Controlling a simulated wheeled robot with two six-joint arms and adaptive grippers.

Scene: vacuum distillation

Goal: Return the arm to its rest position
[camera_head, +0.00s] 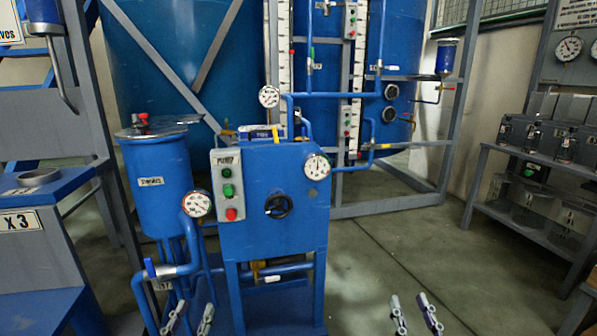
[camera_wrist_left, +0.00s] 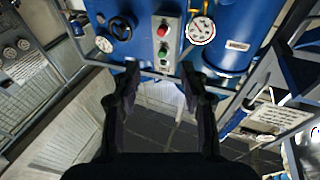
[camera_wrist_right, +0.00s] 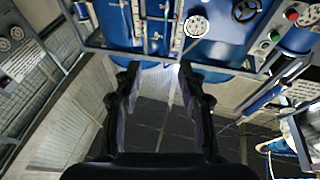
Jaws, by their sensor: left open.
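My left gripper (camera_head: 190,318) shows at the bottom edge of the head view, in front of the blue pump unit (camera_head: 262,215). Its two fingers stand apart with nothing between them, as the left wrist view (camera_wrist_left: 158,85) also shows. My right gripper (camera_head: 413,312) shows at the bottom edge, right of the pump unit, over the bare floor. Its fingers are spread and empty in the right wrist view (camera_wrist_right: 158,85). Neither gripper visibly touches anything. Most of both arms lies out of view.
The pump unit carries gauges, a black handwheel (camera_head: 279,206) and a panel with green and red buttons (camera_head: 228,186). A blue cylinder (camera_head: 158,185) stands at its left. A metal shelf (camera_head: 530,155) is at the right. Large blue tanks (camera_head: 175,60) stand behind. The floor (camera_head: 440,260) at right is clear.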

